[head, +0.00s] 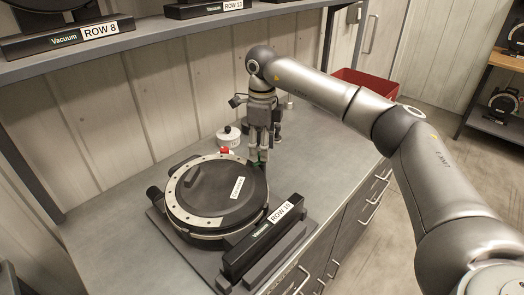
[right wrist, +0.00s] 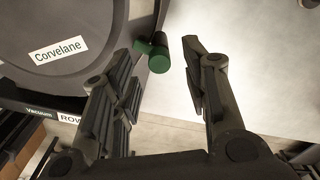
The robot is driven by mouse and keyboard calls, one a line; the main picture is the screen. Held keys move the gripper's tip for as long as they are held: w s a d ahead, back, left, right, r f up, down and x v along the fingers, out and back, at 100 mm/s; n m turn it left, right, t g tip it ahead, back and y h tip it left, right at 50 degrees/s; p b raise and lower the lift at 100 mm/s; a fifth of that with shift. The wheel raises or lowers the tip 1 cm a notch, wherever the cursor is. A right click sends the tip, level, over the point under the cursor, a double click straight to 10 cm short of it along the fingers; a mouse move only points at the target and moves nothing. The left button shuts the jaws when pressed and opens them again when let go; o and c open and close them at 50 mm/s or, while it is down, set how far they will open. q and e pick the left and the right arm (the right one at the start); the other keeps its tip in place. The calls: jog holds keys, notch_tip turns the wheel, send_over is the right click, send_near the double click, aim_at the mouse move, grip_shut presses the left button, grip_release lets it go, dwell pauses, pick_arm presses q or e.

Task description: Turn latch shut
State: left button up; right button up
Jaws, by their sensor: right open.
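The seed meter (head: 235,205) is a round dark housing with a pale, hole-dotted ring and a "Corvelane" label; it lies on the counter. Its latch (right wrist: 160,54) is a small green piece with a rounded end at the housing's rim in the right wrist view. In the head view the latch is mostly hidden by my right gripper (head: 261,160), which points down at the far right rim. In the right wrist view my right gripper (right wrist: 158,50) is open, with the latch showing between its fingertips; contact cannot be told. My left gripper is not in view.
A red piece (head: 225,151) sits at the far rim, near a white, black-topped jar (head: 228,136). A "ROW 10" block (head: 265,238) stands in front of the meter. A shelf (head: 150,52) overhangs the back. A red bin (head: 365,80) stands beyond the counter (head: 110,215).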

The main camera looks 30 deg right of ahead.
notch_tip(320, 180, up, 10)
dwell(0.3)
dwell(0.3)
